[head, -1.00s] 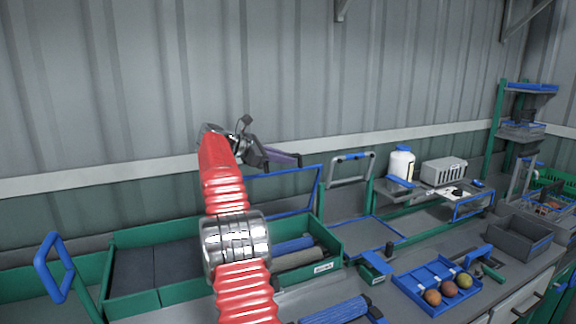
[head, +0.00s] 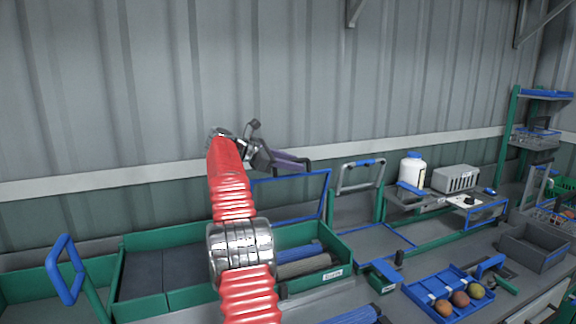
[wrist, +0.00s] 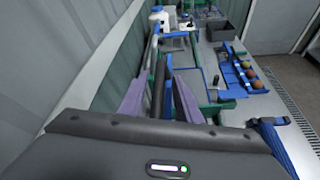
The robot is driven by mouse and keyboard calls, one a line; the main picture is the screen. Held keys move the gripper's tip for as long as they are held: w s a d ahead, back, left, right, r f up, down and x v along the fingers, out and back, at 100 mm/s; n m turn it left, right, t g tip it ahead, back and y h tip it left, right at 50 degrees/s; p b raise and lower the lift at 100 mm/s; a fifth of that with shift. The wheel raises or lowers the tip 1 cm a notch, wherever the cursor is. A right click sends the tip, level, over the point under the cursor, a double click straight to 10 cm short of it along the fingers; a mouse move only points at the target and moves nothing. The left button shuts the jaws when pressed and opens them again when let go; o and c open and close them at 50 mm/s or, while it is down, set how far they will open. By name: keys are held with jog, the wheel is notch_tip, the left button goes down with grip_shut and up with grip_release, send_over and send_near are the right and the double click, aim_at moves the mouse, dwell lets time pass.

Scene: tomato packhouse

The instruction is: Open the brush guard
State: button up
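A blue-framed panel (head: 328,195), which looks like the brush guard, stands raised at the back of a green trough (head: 165,304) in the head view. Its left part is hidden behind my arm, so I cannot tell its hinge or exact tilt. A blue roller (head: 297,252) and a grey-brown roller (head: 304,267) lie in the trough in front of it. My gripper (head: 308,166) is above the panel's top edge, with purple fingers pointing right. In the wrist view the fingers (wrist: 158,98) are spread apart, with a dark bar visible between them; I see no grip on it.
A grey frame with a blue handle (head: 362,163) stands right of the panel. A blue handle (head: 65,270) rises at the left. A white bottle (head: 412,170), a grey vented box (head: 455,179) and a blue tray (head: 425,290) with tomatoes are farther right. The corrugated wall is close behind.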

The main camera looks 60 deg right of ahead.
jog(key=shift+a, duration=0.1)
jog(key=v, duration=1.3)
jog(key=shift+w+a, duration=0.2)
jog(key=shift+a, duration=0.05)
jog(key=shift+a+r, duration=0.1)
jog(key=shift+r, duration=0.05)
jog(key=a+f+m+t+y, duration=0.1)
jog(key=a+t+y, duration=0.15)
jog(key=a, duration=0.75)
jog(key=a+f+m+t+y, duration=0.15)
jog(key=a+t, duration=0.25)
jog(key=a, duration=0.6)
jog(key=a+f+t+y, duration=0.1)
jog(key=a+f+t, duration=0.15)
jog(key=a, duration=0.75)
jog(key=s+a+f+m+t+y, duration=0.1)
jog(key=s+a+f+m+y, duration=0.1)
jog(key=s+a+f, duration=0.3)
jog(key=s+a+f+m+t+y, duration=0.1)
jog(key=s+a+f, duration=0.5)
jog(key=a, duration=0.6)
jog(key=s+a+f+m+t+y, duration=0.1)
jog(key=s+a+f+m+y, duration=0.2)
jog(key=s+a+f, duration=0.3)
jog(key=s+a, duration=0.2)
jog(key=a, duration=0.1)
jog(key=shift+s+a+f+y, duration=0.2)
jog(key=shift+s+a+y, duration=0.1)
jog(key=shift+s+y, duration=0.1)
